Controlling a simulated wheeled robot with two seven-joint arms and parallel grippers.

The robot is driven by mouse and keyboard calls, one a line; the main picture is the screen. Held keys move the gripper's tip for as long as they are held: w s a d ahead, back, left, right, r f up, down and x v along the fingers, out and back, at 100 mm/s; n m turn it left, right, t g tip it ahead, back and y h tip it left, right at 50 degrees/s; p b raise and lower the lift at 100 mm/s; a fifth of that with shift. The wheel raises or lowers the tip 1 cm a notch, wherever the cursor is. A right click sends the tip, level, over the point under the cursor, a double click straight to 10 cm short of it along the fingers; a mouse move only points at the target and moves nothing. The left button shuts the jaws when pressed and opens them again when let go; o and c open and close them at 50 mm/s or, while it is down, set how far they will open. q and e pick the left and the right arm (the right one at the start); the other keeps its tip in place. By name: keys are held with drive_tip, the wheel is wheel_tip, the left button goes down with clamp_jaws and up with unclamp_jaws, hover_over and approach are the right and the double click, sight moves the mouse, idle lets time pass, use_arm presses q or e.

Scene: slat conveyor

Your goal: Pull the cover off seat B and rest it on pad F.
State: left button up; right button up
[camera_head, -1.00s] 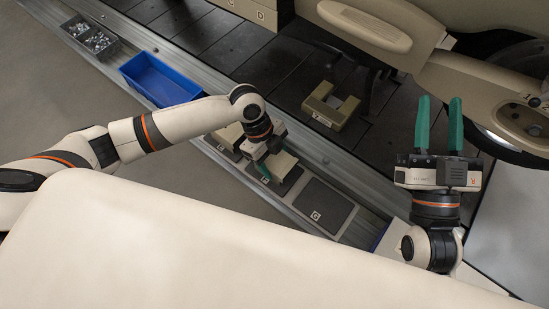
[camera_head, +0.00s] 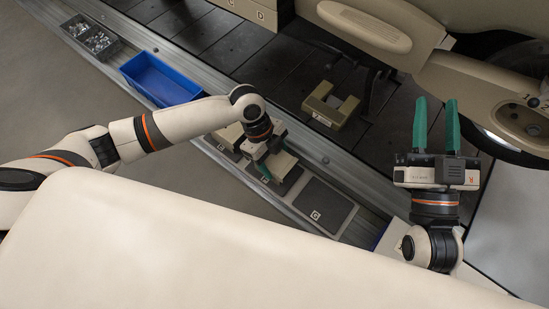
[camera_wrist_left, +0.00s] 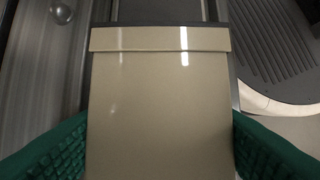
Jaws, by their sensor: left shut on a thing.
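A beige box-shaped cover (camera_head: 283,165) is between the green fingers of my left gripper (camera_head: 268,167), at the middle pad of the row; I take this pad to be pad F. My left gripper is shut on the cover, which fills the middle of the left wrist view (camera_wrist_left: 160,110) with a finger at each side. The arm and cover hide most of the pad, so I cannot tell whether the cover touches it. A beige U-shaped block (camera_head: 345,112), possibly seat B, stands on the dark slats; its label is unreadable. My right gripper (camera_head: 435,125) is open and empty.
Pad G (camera_head: 325,205) is bare, right of the cover. Another beige piece (camera_head: 228,135) sits at the row's left end. A blue bin (camera_head: 160,80) and small trays of hardware (camera_head: 101,41) line the rail. A beige vehicle body (camera_head: 480,90) stands close to my right gripper.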

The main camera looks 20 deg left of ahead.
use_arm(q)
drive_tip(key=shift+f, duration=0.1)
use_arm(e)
drive_tip(key=shift+w+d+f+g+h, duration=0.1)
drive_tip(key=shift+w+f+g+h, duration=0.1)
drive_tip(key=shift+f+g, duration=0.25)
drive_tip(key=shift+w+f+g+h, duration=0.1)
drive_tip(key=shift+f+g+h, duration=0.15)
drive_tip(key=shift+f, duration=0.3)
use_arm(q)
drive_tip(key=o, duration=1.2)
use_arm(e)
drive_tip(key=shift+r, duration=0.2)
use_arm(q)
drive_tip(key=shift+p, duration=0.3)
use_arm(e)
drive_tip(key=shift+r, duration=0.1)
